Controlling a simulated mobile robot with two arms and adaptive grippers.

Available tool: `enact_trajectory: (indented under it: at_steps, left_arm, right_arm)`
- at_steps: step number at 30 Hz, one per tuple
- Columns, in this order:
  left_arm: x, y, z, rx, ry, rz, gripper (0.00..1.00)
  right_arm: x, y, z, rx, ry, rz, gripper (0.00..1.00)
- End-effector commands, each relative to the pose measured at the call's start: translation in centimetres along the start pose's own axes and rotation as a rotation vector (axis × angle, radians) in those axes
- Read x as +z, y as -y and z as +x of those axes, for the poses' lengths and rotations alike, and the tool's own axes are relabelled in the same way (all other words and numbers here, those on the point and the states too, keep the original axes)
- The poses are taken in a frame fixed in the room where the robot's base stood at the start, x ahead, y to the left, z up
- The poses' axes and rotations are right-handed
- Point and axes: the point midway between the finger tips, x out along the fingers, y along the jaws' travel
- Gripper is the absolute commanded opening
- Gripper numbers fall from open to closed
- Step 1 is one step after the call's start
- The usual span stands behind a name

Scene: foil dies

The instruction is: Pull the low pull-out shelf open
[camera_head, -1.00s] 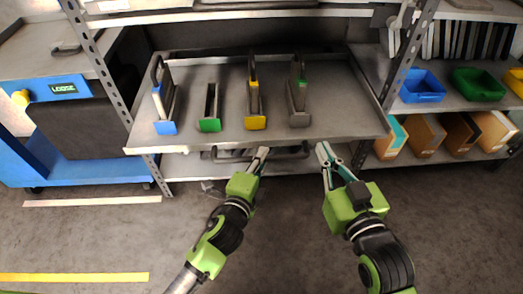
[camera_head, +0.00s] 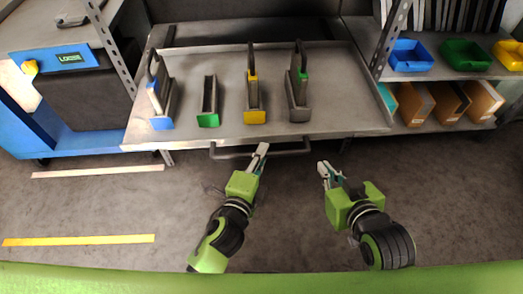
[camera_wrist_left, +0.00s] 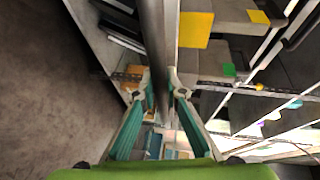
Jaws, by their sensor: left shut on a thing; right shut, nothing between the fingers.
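The low pull-out shelf (camera_head: 225,122) is a grey metal tray that juts out of the rack towards me. Its dark bar handle (camera_head: 292,153) runs under the front edge. My left gripper (camera_head: 262,150) is shut on the handle. In the left wrist view the handle (camera_wrist_left: 155,35) runs between the fingers (camera_wrist_left: 160,80) of that gripper. My right gripper (camera_head: 323,168) is shut and empty, in front of the shelf and right of the handle, apart from both.
Several upright dies with coloured ends stand on the shelf, such as a blue one (camera_head: 162,123) and a yellow one (camera_head: 255,117). A blue cart (camera_head: 30,115) is at the left. Bins (camera_head: 410,57) and boxes (camera_head: 415,105) fill the right rack. The floor (camera_head: 110,205) in front is clear.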

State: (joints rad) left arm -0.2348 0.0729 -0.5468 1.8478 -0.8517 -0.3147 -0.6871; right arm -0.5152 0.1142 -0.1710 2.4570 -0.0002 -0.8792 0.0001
Motion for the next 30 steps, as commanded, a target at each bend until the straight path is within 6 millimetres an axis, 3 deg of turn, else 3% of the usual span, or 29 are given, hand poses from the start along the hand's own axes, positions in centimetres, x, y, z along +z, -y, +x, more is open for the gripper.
enact_trajectory:
  at_steps: [11,12,14,25,30]
  left_arm:
    - [0.0,-0.1,-0.1,0.002,0.001,0.0,0.0]
    - [0.0,-0.1,-0.1,0.002,0.002,0.0,0.19]
    - [0.0,-0.1,0.0,0.002,0.001,0.0,0.29]
    - [0.0,-0.1,-0.3,0.001,0.0,0.0,0.29]
    - [0.0,-0.2,-2.2,0.003,0.0,-0.001,0.29]
  right_arm:
    - [0.1,0.0,0.0,0.001,0.004,0.0,0.0]
    - [0.1,0.0,0.0,0.001,0.004,0.0,0.0]
    - [0.1,0.0,0.0,0.001,0.004,0.0,0.0]
    - [-0.1,0.0,0.0,0.0,-0.003,-0.001,0.0]
    - [-0.1,0.0,0.0,0.0,-0.001,-0.001,0.0]
